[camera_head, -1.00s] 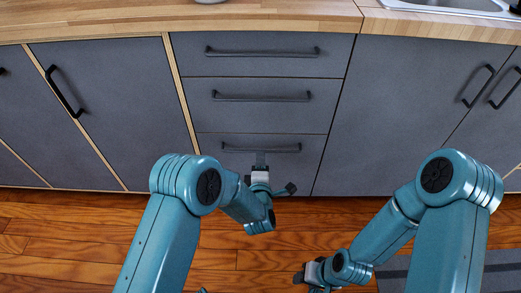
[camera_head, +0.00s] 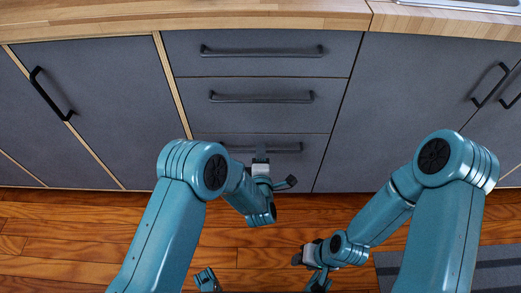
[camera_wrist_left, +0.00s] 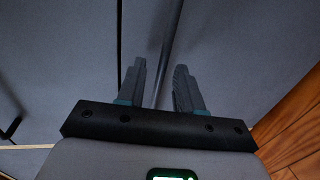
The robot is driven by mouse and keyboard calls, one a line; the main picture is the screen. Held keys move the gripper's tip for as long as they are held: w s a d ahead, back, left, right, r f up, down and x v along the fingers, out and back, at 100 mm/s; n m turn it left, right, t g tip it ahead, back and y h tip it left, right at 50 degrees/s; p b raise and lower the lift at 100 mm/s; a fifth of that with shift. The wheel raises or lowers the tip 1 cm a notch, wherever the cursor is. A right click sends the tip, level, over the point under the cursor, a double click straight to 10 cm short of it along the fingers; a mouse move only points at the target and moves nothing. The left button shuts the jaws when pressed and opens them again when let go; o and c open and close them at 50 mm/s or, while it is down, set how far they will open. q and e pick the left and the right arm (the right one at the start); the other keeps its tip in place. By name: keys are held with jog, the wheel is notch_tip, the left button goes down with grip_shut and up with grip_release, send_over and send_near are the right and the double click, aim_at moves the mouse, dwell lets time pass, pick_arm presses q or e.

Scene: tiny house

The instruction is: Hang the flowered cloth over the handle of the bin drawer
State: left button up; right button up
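The flowered cloth is not visible in either view. Three grey drawers are stacked in the middle of the cabinet, all shut; none is marked as the bin drawer. My left gripper (camera_head: 260,155) is at the dark bar handle (camera_head: 287,149) of the lowest drawer (camera_head: 306,172). In the left wrist view, my left gripper (camera_wrist_left: 159,85) has its fingers apart. The bar handle (camera_wrist_left: 171,30) runs between them; whether it touches either finger is unclear. My right gripper (camera_head: 300,258) is low over the floor at the right. Its fingers are too small to read.
The upper drawer handles (camera_head: 262,51) and (camera_head: 262,97) stick out above my left gripper. A wooden countertop (camera_head: 250,17) runs along the top, with a sink edge (camera_head: 470,6) at right. A dark mat (camera_head: 497,268) lies on the wooden floor (camera_head: 110,235).

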pick_arm(q)
jog(key=shift+w+f, duration=0.1)
jog(key=shift+w, duration=0.15)
grip_shut()
dwell(1.5)
